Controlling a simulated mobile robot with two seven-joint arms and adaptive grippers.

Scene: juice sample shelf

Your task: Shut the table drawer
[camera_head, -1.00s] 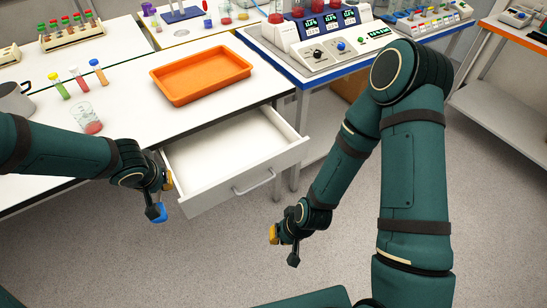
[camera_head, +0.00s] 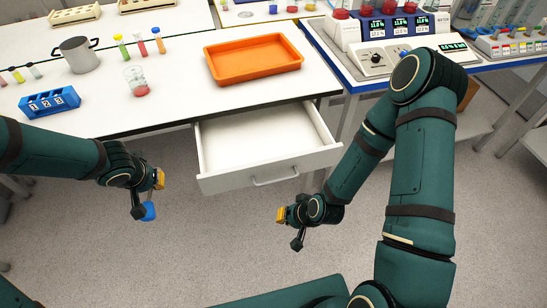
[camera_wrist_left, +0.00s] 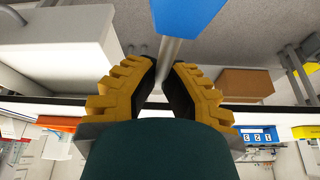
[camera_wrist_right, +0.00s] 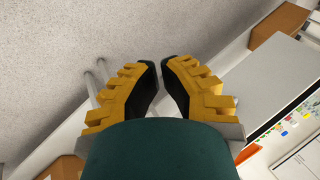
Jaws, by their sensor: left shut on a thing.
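The table drawer (camera_head: 263,152) is white, empty and pulled out from under the white table (camera_head: 185,115). Its front has a grey bar handle (camera_head: 275,180). My left gripper (camera_head: 150,192) is left of the drawer and apart from it. It is shut on a thin grey shaft with a blue end (camera_head: 148,211), which also shows in the left wrist view (camera_wrist_left: 190,14). What the whole item is, I cannot tell. My right gripper (camera_head: 281,215) is below and in front of the drawer handle, apart from it. Its fingertips nearly meet, with nothing seen between them.
An orange tray (camera_head: 253,80) lies on the table above the drawer. A beaker (camera_head: 137,82), grey pot (camera_head: 78,55), several tubes and a blue rack (camera_head: 48,102) stand to its left. An instrument bench (camera_head: 372,75) is at the right. Floor before the drawer is clear.

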